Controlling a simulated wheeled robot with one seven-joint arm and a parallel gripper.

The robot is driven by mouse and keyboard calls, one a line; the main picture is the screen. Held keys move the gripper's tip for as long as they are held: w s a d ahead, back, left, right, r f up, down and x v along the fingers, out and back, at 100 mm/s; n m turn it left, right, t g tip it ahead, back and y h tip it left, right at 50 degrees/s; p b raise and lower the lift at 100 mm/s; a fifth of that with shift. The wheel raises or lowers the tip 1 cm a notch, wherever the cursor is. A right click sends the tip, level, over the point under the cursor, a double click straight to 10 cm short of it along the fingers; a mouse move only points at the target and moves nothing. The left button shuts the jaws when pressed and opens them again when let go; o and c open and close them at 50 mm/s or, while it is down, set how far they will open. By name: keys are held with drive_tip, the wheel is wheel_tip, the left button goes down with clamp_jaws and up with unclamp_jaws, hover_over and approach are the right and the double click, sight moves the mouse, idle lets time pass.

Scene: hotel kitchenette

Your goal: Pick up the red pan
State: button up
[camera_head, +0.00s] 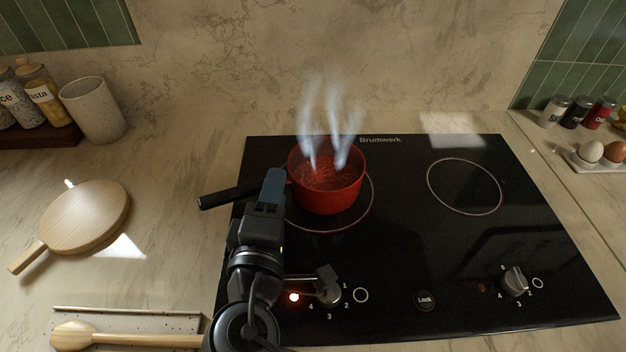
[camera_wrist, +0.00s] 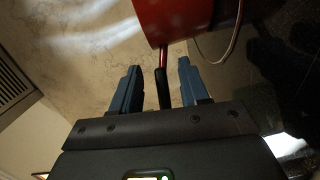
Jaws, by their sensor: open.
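The red pan (camera_head: 327,201) stands on the back left burner of the black cooktop, with steam rising from it. Its black handle (camera_head: 222,195) points left, over the cooktop's edge. My gripper (camera_head: 272,182) is at the handle, close to the pan's left wall, and hides part of the handle in the head view. In the wrist view the blue fingers of my gripper (camera_wrist: 159,72) are apart, with the handle (camera_wrist: 162,88) running between them. The handle appears clear of both fingers. The pan's red side (camera_wrist: 172,18) is just beyond the fingertips.
A round wooden board (camera_head: 85,217) and a wooden spoon (camera_head: 130,340) lie left. Jars and a cup (camera_head: 93,110) stand back left. The right burner (camera_head: 464,186) is empty.

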clamp_jaws()
idle(1.2)
drive_tip(key=shift+r, duration=0.1)
